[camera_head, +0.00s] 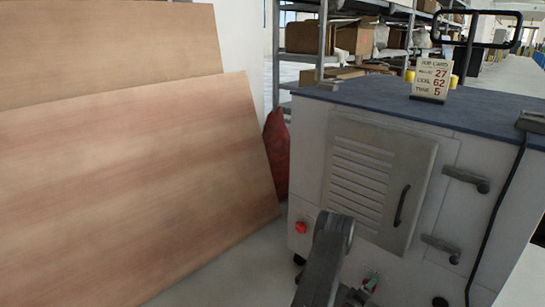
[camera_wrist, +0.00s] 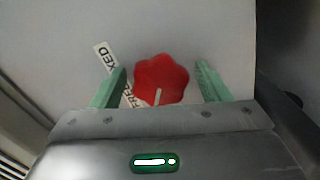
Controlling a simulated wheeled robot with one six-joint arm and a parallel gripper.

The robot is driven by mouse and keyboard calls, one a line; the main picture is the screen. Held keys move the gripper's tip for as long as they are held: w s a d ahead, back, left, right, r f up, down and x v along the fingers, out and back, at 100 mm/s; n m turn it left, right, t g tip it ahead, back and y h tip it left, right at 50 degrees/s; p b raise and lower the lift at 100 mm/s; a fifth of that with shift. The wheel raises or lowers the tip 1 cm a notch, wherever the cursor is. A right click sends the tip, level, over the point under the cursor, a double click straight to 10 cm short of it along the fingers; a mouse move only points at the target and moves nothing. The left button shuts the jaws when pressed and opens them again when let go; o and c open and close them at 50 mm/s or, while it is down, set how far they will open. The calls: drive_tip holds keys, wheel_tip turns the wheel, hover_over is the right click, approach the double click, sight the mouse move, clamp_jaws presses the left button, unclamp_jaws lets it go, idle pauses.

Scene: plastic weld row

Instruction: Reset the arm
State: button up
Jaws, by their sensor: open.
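My gripper (camera_wrist: 161,70) is open in the wrist view, with its two green fingers apart. A red lobed knob (camera_wrist: 162,78) with a white pointer line lies between the fingers, on a pale panel. Gaps show on both sides of the knob, so the fingers appear apart from it. A white label with black letters (camera_wrist: 104,55) sits left of the knob, partly hidden by the left finger.
The louvred door (camera_head: 365,180) has a dark handle. A number card (camera_head: 432,80) stands on the dark top. Large wooden boards (camera_head: 130,190) lean at left; some floor shows between.

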idle(0.3)
drive_tip(key=p+v, duration=0.5)
drive_tip(key=v, duration=0.9)
drive_tip(key=b+x, duration=0.5)
drive_tip(key=x, duration=0.9)
drive_tip(key=m, duration=0.5)
drive_tip(key=shift+m, duration=0.3)
drive_tip(key=m, duration=1.1)
drive_tip(key=shift+a+m, duration=0.1)
drive_tip(key=shift+m, duration=2.4)
